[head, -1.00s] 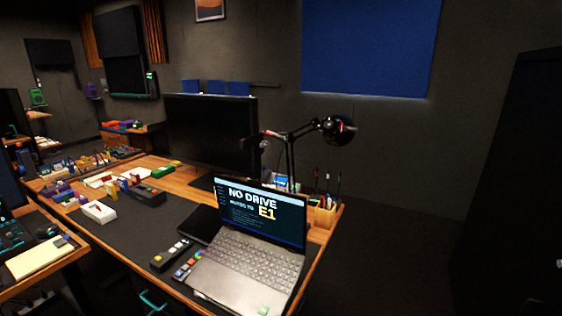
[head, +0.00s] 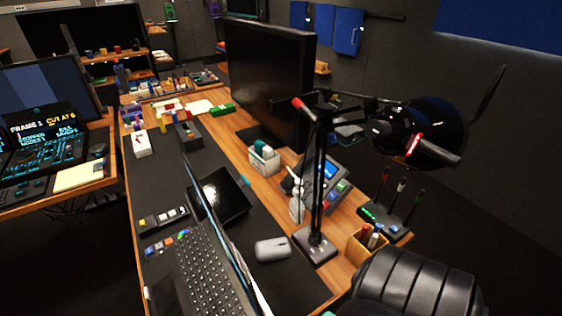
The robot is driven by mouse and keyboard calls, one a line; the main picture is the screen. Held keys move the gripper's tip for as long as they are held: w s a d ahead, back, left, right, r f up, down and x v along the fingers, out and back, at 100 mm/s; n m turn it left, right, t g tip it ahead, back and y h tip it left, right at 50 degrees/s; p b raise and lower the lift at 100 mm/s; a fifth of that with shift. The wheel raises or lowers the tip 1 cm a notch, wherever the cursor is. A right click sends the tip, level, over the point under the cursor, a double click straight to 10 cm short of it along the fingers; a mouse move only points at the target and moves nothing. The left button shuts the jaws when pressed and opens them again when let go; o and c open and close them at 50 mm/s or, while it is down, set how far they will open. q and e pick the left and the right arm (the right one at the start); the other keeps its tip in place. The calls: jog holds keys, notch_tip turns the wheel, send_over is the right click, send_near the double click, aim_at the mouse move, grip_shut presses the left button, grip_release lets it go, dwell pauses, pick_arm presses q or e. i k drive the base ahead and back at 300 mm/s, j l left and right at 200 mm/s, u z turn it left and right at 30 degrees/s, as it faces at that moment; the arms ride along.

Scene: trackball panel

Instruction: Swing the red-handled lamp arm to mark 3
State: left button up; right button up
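The black desk lamp (head: 318,185) stands upright on a square base (head: 315,246) at the desk's right edge. Its arm (head: 345,97) runs across the top of the post, with a red tip (head: 298,102) at the left end. The round black lamp head (head: 430,130) is at the right end, out past the desk edge, and has a red strip (head: 414,144) on it. I cannot make out any numbered marks, so mark 3 cannot be told. Neither of my grippers is in view, and nothing is seen touching the lamp.
A monitor (head: 268,85) stands behind and left of the lamp. A control box with a screen (head: 327,172), a pen holder (head: 368,245) and a white mouse (head: 272,249) are close around the base. An open laptop (head: 210,270) is front left. A black ribbed object (head: 415,285) fills the lower right.

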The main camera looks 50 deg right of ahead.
aim_at(323, 122)
jog(key=k+l, duration=0.1)
jog(key=l, duration=1)
jog(key=k+l, duration=0.15)
jog(key=l, duration=0.9)
jog(key=k+u, duration=0.2)
jog(key=u, duration=0.25)
jog(key=k+u, duration=0.2)
jog(key=u, duration=0.25)
jog(key=k+u, duration=0.2)
jog(key=u, duration=0.25)
jog(key=k+l, duration=0.1)
jog(key=l, duration=0.15)
jog(key=k+l+z, duration=0.15)
jog(key=l, duration=0.15)
jog(key=i+j, duration=0.15)
jog(key=j, duration=0.15)
jog(key=i+j+u, duration=0.15)
jog(key=j, duration=0.15)
